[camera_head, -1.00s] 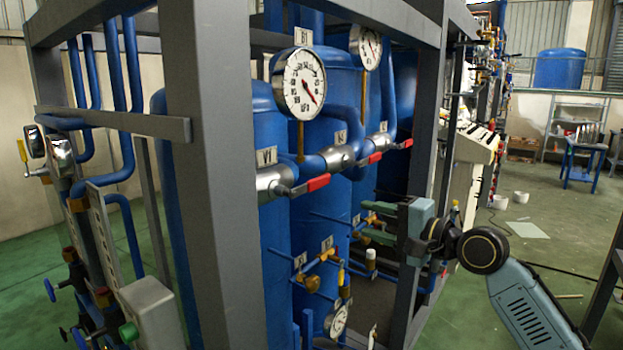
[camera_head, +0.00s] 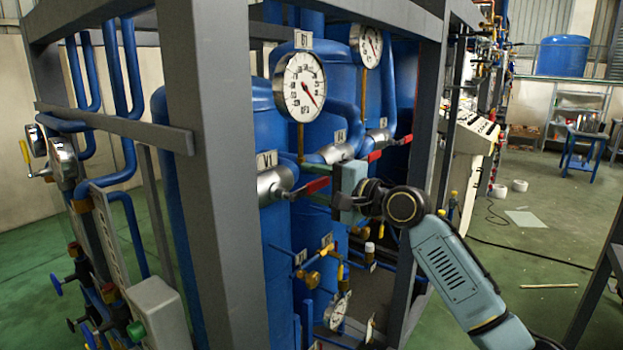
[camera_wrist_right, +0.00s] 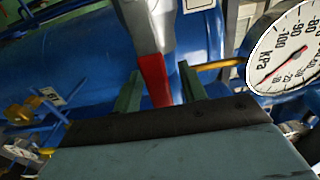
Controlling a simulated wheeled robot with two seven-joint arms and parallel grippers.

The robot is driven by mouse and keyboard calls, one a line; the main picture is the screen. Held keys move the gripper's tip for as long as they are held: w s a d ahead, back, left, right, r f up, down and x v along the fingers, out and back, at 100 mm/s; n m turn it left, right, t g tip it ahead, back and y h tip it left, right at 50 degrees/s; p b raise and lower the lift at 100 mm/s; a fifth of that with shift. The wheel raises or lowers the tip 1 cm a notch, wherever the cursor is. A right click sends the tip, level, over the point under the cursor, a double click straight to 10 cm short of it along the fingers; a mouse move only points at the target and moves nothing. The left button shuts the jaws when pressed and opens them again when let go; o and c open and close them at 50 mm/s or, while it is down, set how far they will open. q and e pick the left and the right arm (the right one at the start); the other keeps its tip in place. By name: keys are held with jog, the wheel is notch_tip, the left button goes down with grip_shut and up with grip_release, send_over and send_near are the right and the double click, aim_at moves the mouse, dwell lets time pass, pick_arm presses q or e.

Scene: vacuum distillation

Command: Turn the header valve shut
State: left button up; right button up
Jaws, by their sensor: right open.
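The valve labelled V1 (camera_head: 266,160) has a silver body (camera_head: 272,184) and a red lever (camera_head: 317,185) pointing right in the head view. My right gripper (camera_head: 312,181) is open, reaching in from the right, with its fingers at the lever. In the right wrist view the red lever (camera_wrist_right: 155,80) lies between the two green fingers (camera_wrist_right: 158,88), with a gap visible on the right side. My left gripper is not in view.
A pressure gauge (camera_head: 300,86) stands above the valve. A second red-levered valve (camera_head: 375,156) lies behind my gripper. Grey frame posts (camera_head: 210,200) flank the blue tanks (camera_head: 275,240). Smaller brass valves (camera_head: 312,279) sit below. Open green floor (camera_head: 540,270) lies at right.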

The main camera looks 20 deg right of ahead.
jog(key=shift+w+a, duration=0.25)
jog(key=shift+c, duration=0.4)
grip_shut()
jog(key=shift+w+d+f, duration=0.1)
jog(key=shift+d, duration=0.05)
